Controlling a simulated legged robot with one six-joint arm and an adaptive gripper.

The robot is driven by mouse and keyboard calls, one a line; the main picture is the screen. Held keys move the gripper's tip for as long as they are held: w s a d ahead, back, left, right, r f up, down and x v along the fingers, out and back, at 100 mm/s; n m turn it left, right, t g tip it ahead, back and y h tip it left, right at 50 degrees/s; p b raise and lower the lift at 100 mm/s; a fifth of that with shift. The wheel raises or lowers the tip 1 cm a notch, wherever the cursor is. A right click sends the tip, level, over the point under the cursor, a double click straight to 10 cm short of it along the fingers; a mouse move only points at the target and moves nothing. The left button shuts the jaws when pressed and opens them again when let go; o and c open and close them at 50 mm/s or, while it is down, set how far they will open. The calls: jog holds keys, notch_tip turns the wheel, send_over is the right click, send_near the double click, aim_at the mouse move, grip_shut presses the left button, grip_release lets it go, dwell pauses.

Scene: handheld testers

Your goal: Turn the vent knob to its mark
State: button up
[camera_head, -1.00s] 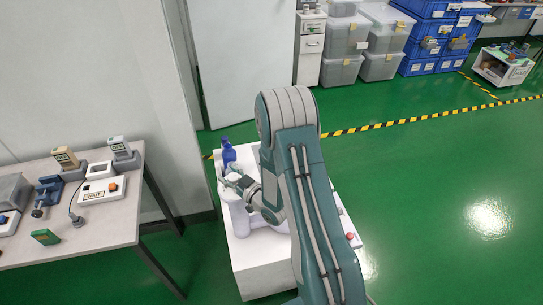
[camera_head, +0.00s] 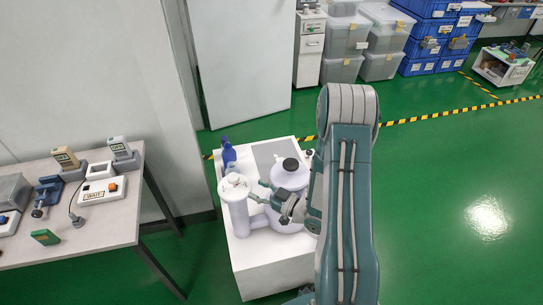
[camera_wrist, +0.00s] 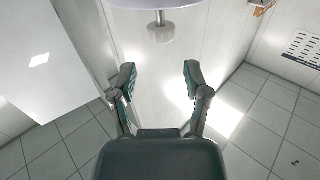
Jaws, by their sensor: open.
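My gripper (camera_head: 262,192) is open and empty. In the head view it points left, between a white upright cylinder (camera_head: 240,212) and a round pale vessel (camera_head: 292,178) with a black knob-like top (camera_head: 290,164). I cannot tell whether it touches either. The cylinder has a wide round cap (camera_head: 234,184) with small dark detail. In the wrist view my two fingers (camera_wrist: 160,77) stand apart; beyond them a grey disc on a short stem (camera_wrist: 160,33) hangs below a pale rounded edge. I cannot tell which part is the vent knob, and no mark is readable.
The white stand (camera_head: 268,262) carries these, with a blue bottle (camera_head: 228,153) and a grey panel (camera_head: 268,152) at its back. A table (camera_head: 90,240) with handheld testers stands at left.

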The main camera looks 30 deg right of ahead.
jog(key=w+d+r+m+g+h, duration=0.1)
jog(key=w+d+r+g+h, duration=0.1)
jog(key=r+h, duration=0.45)
jog(key=w+d+r+m+g+h, duration=0.15)
jog(key=r+h, duration=0.25)
jog(key=r, duration=0.5)
jog(key=s+a+r+m+g, duration=0.1)
jog(key=s+a+r+g, duration=0.1)
jog(key=s+r, duration=0.2)
jog(key=s+a+r+m+g+h, duration=0.1)
jog(key=s+r, duration=0.3)
jog(key=s, duration=0.6)
jog(key=shift+a+r+m+g, duration=0.4)
jog(key=shift+a+m+g, duration=0.05)
jog(key=shift+a+m, duration=0.35)
